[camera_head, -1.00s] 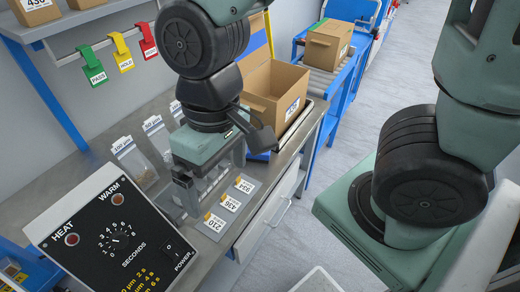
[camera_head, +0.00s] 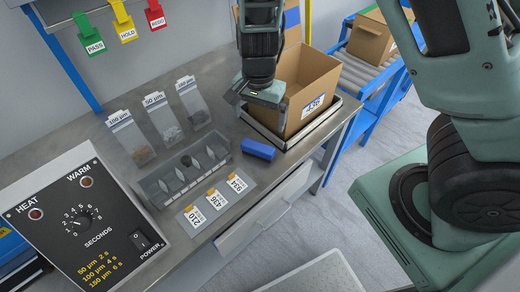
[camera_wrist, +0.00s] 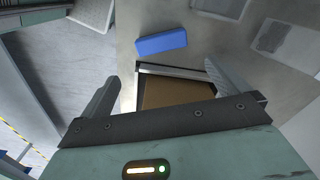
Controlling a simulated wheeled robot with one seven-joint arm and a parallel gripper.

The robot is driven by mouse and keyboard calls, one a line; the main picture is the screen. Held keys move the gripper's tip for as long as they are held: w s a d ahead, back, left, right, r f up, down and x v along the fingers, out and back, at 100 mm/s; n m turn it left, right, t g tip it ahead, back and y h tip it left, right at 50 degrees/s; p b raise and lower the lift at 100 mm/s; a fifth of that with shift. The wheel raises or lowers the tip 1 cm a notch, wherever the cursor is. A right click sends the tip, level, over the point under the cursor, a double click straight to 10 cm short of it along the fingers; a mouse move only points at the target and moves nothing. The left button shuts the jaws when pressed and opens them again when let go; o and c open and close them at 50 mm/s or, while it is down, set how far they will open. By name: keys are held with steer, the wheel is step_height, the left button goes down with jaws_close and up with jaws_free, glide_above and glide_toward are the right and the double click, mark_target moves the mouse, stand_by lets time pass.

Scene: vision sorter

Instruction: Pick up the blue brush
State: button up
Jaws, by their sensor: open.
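The blue brush (camera_head: 258,148) shows as a small blue block lying on the grey bench, left of the open cardboard box and near the bench's front edge. It also shows in the wrist view (camera_wrist: 161,43), whole and beyond my fingertips. My gripper (camera_head: 258,108) is above the bench at the box's left side, behind the brush in the head view. In the wrist view my gripper (camera_wrist: 160,80) has its fingers wide apart with nothing between them. Part of the box lies below the fingers there.
The open box (camera_head: 320,97) stands on a dark-edged plate (camera_head: 336,116). A clear slotted rack (camera_head: 185,170), labelled cards (camera_head: 214,200) and three sample bags (camera_head: 162,117) are left of the brush. A control box (camera_head: 85,225) stands at front left. Bare bench surrounds the brush.

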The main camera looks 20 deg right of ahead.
mark_target(258, 146)
steer(key=f+b, duration=0.2)
steer(key=f, duration=1.1)
steer(key=shift+a, duration=0.2)
steer(key=c, duration=0.8)
step_height(258, 146, up, 10)
steer(key=shift+r+p, duration=0.1)
steer(key=shift+p, duration=0.95)
